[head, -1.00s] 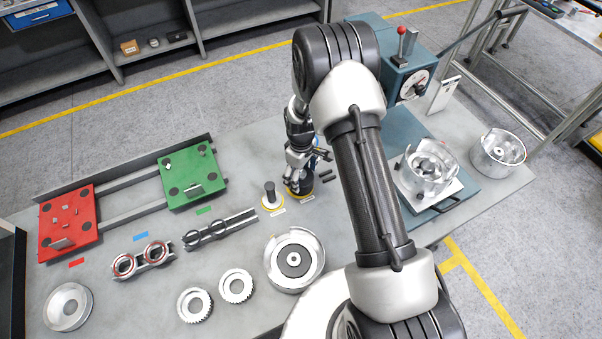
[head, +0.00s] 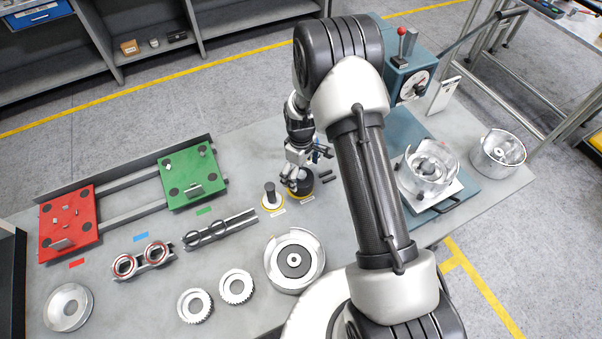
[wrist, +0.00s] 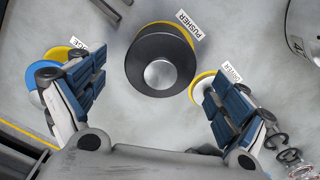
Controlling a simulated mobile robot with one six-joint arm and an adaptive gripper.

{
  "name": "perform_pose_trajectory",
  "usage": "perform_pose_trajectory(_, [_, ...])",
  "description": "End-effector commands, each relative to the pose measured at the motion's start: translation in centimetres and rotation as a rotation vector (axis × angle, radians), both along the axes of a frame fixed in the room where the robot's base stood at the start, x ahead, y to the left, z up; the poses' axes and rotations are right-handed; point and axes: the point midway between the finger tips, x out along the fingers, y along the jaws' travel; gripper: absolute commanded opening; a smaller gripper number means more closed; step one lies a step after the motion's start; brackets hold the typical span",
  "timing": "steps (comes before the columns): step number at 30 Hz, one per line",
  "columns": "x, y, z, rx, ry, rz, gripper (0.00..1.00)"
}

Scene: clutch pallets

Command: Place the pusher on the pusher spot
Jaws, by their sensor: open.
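The pusher (wrist: 138,68) is a dark round block with a silver centre on top. It stands upright on the table in the wrist view. The yellow-edged pusher spot (wrist: 192,38) shows under it along its upper right side, beside the PUSHER label (wrist: 187,23); the rest of the spot is hidden. My gripper (wrist: 155,70) is open, with one finger to each side of the pusher and visible gaps between. In the head view the pusher (head: 304,187) stands beneath my gripper (head: 295,178), which partly covers it.
A dark post on a pale base (head: 270,196) stands close left of the pusher. A large metal ring part (head: 295,260) is in front, and a green plate (head: 192,175) lies left. The press (head: 408,75) stands right, beyond my arm.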

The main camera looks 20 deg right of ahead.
Motion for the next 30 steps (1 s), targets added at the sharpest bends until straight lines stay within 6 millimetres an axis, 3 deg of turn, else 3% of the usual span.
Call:
perform_pose_trajectory(9, [0.1, 0.0, 7.1, 0.0, -0.003, 0.0, 0.93])
perform_pose_trajectory(20, [-0.2, 0.0, 11.9, 0.0, -0.013, -0.017, 0.93])
perform_pose_trajectory(23, [-0.8, 0.0, 15.5, 0.001, -0.042, -0.059, 0.93])
perform_pose_trajectory(25, [-1.8, 0.1, 19.0, 0.003, -0.072, -0.106, 0.93])
perform_pose_trajectory(30, [-6.2, 0.1, 27.4, 0.016, -0.146, -0.241, 0.93])
